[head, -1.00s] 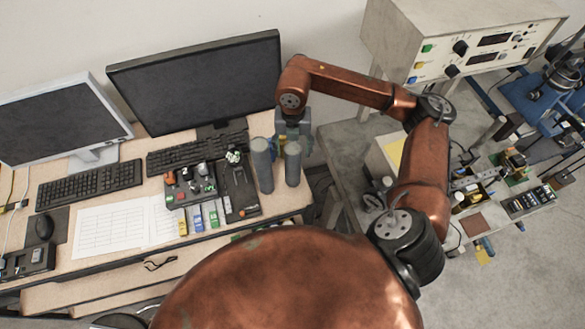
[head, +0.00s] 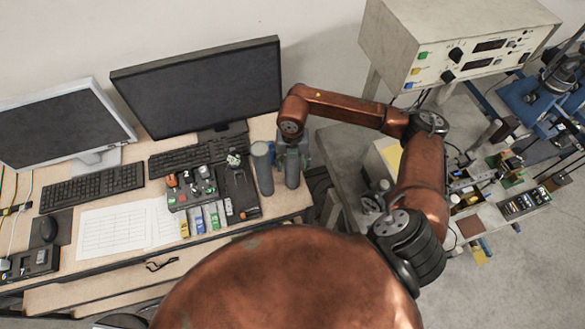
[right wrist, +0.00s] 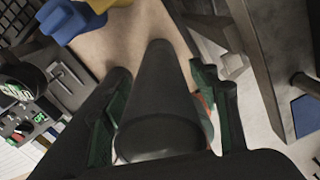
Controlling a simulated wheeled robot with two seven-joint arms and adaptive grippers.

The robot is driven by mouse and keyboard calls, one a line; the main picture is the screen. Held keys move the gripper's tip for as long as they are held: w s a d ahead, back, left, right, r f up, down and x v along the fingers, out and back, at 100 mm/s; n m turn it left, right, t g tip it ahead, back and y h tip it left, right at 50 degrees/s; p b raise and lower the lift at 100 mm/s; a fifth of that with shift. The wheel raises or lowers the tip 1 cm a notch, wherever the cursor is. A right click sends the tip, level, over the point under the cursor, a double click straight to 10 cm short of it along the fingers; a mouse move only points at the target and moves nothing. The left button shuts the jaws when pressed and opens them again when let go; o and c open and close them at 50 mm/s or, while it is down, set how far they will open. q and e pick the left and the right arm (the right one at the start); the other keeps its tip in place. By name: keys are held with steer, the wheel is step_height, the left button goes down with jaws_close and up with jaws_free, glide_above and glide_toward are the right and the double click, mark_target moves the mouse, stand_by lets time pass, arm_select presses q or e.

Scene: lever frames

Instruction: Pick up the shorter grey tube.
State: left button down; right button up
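Two grey tubes stand upright side by side at the right end of the desk. The taller tube (head: 262,170) is on the left, and the shorter tube (head: 292,178) is on the right. My right gripper (head: 292,158) is at the upper part of the shorter tube, with its fingers pointing down. In the right wrist view the shorter tube (right wrist: 160,95) lies between the two green-padded fingers of the gripper (right wrist: 160,78). A narrow gap shows on each side near the fingertips, so the gripper looks open around it. My left gripper is not in view.
The taller tube is close on the left of the right gripper. A black device (head: 238,190) and a keyboard (head: 190,160) lie further left, with a monitor (head: 200,85) behind. The desk edge is close in front of the tubes. A grey side table (head: 345,150) is at the right.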

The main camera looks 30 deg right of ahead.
jaws_close()
stand_by(0.5)
